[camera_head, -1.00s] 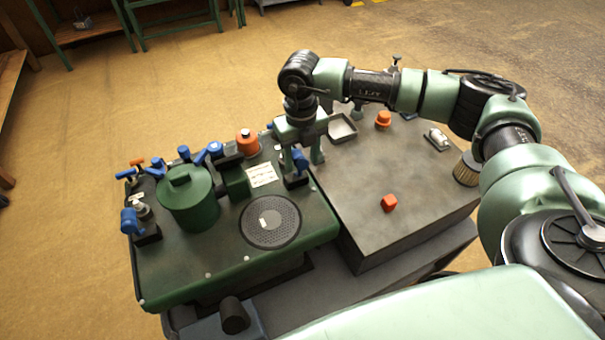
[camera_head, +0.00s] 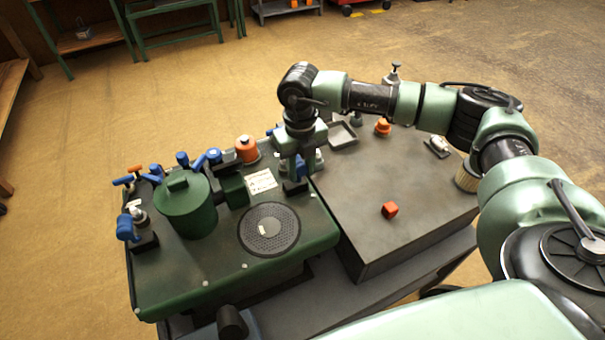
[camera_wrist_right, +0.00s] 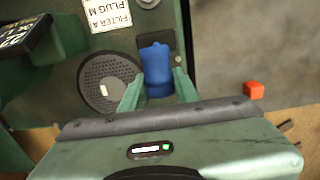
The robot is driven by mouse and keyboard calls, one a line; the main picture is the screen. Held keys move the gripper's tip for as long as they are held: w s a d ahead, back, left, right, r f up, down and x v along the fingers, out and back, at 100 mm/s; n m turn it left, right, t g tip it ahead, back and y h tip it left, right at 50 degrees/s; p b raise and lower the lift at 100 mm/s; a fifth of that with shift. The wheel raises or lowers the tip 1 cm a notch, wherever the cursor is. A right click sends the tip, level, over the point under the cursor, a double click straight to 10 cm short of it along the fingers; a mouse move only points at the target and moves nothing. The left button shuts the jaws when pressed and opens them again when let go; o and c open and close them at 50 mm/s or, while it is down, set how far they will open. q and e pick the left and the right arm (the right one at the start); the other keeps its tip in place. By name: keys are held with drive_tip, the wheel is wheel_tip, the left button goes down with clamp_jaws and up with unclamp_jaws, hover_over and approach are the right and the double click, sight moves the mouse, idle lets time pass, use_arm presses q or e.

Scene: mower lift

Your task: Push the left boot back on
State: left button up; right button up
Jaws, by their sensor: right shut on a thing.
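The left blue boot (camera_head: 126,228) is at the left edge of the green mower deck (camera_head: 190,275). It sits beside a pale metal plug tip (camera_head: 138,214) on a black block and looks off the plug. My right gripper (camera_head: 297,172) points down at the deck's right side, around the right blue boot (camera_head: 300,170). In the right wrist view, the fingers (camera_wrist_right: 157,88) stand on both sides of this boot (camera_wrist_right: 156,68), shut on it. A dark base lies by the boot; the plug under it is hidden. My left gripper is not in view.
A green canister (camera_head: 187,212), blue levers (camera_head: 183,160) and a dark green block (camera_head: 233,185) stand between the two boots. A round black grille (camera_head: 268,230) lies on the deck. A red cube (camera_head: 390,210) rests on the grey bench (camera_head: 365,190), which has free room.

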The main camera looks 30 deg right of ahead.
drive_tip(key=shift+w+d+r+b, duration=0.1)
drive_tip(key=shift+w+r+b, duration=0.1)
drive_tip(key=shift+w, duration=0.45)
drive_tip(key=shift+w+r+b, duration=0.15)
drive_tip(key=shift+w, duration=0.45)
drive_tip(key=shift+w+d+f+b, duration=0.1)
drive_tip(key=shift+w+f+b, duration=0.3)
drive_tip(key=shift+w+b, duration=0.7)
drive_tip(key=shift+w+d+f+b, duration=0.1)
drive_tip(key=shift+w+f+b, duration=0.45)
drive_tip(key=shift+w, duration=0.9)
drive_tip(key=shift+w+f+b, duration=0.25)
drive_tip(key=shift+w+b, duration=0.8)
drive_tip(key=shift+w, duration=0.25)
drive_tip(key=shift+w+f+b, duration=0.35)
drive_tip(key=shift+f+b, duration=0.25)
drive_tip(key=shift+b, duration=0.05)
drive_tip(key=shift+w+f+b, duration=0.35)
drive_tip(key=shift+f+b, duration=0.05)
drive_tip(key=shift+f, duration=0.05)
